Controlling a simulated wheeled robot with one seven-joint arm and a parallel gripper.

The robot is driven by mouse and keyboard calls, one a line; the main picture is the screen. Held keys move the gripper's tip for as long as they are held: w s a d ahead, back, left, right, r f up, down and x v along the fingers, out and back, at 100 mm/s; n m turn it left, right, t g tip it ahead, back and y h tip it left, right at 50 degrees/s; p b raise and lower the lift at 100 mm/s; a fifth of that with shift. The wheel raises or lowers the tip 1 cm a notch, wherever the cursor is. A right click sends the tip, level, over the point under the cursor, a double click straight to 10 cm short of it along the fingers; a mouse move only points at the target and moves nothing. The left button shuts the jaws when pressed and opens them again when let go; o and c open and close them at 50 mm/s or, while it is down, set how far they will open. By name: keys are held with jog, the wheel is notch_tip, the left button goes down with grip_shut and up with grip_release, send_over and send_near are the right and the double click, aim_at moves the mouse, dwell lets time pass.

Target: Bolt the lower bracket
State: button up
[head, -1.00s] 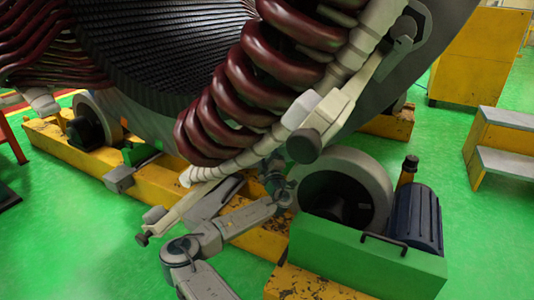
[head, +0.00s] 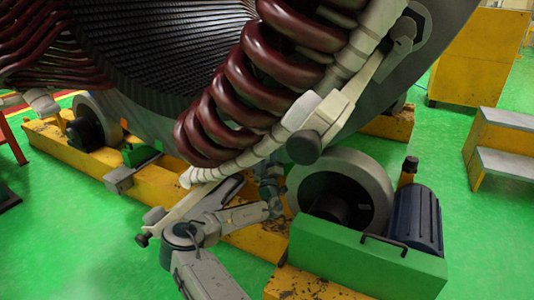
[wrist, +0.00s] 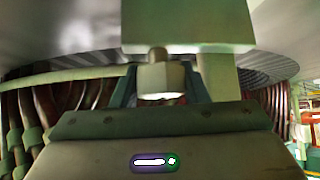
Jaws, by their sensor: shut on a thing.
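In the wrist view, my gripper (wrist: 160,92) is shut on a pale hex-headed bolt (wrist: 160,78). The bolt stands upright between the fingers, its shank meeting or very near the underside of a pale block (wrist: 187,25). I cannot tell how deep it sits, nor which bracket the block belongs to. In the head view, a long beige bracket (head: 185,208) slopes along the lower end of the dark red coils, partly behind my arm. My gripper is mostly hidden below the coils there, near the roller. Another bracket (head: 325,115) sits higher on the coil support.
A large roller (head: 365,180) and a green motor housing (head: 365,260) stand close right of my arm. The yellow base beam (head: 75,160) runs below the stator (head: 150,45). Steps (head: 505,140) stand at the right. Green floor is clear at the lower left.

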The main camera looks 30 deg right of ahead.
jog(key=m+g+h, duration=0.1)
jog(key=m+h, duration=0.3)
jog(key=m, duration=0.1)
jog(key=m+g+h, duration=0.2)
jog(key=m+h, duration=0.1)
jog(key=m, duration=0.1)
jog(key=shift+m+g+h, duration=0.3)
jog(key=shift+m+h, duration=0.1)
jog(key=shift+m+g+h, duration=0.3)
jog(key=shift+m+h, duration=0.1)
jog(key=shift+m, duration=0.1)
jog(key=o, duration=1)
jog(key=shift+c, duration=0.2)
jog(key=p+v, duration=0.3)
jog(key=v, duration=1)
jog(key=shift+a+f+p, duration=0.2)
jog(key=shift+f+p, duration=0.1)
jog(key=shift+p, duration=0.1)
jog(key=shift+s, duration=0.15)
